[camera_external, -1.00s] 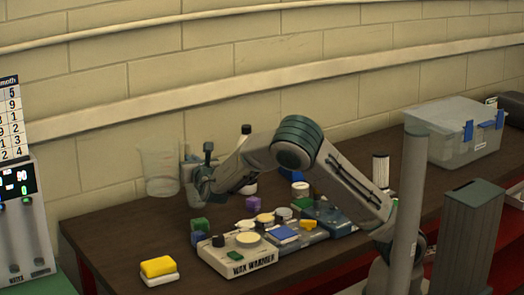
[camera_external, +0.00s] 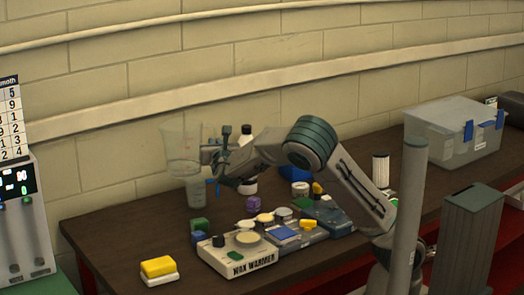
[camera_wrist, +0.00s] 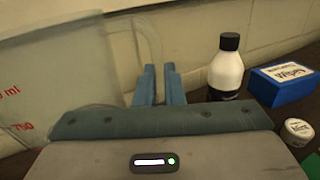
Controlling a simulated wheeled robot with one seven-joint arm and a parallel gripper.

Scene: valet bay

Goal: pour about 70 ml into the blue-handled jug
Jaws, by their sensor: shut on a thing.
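A large clear jug (camera_external: 183,148) is held raised above the table, left of my gripper (camera_external: 212,155). My gripper is shut on this clear jug. In the wrist view the clear jug (camera_wrist: 60,80) fills the left side, with red volume marks, and my two blue fingers (camera_wrist: 159,86) stand close together at its right. The blue-handled jug (camera_external: 196,195) is smaller and clear, and stands on the table beneath the raised jug. Its blue handle points right, towards my gripper. I cannot make out a liquid level in either jug.
A white bottle with a black cap (camera_wrist: 226,75) stands just right of my gripper, beside a blue wipes box (camera_wrist: 283,82) and a small tin (camera_wrist: 298,130). The left table end is fairly clear.

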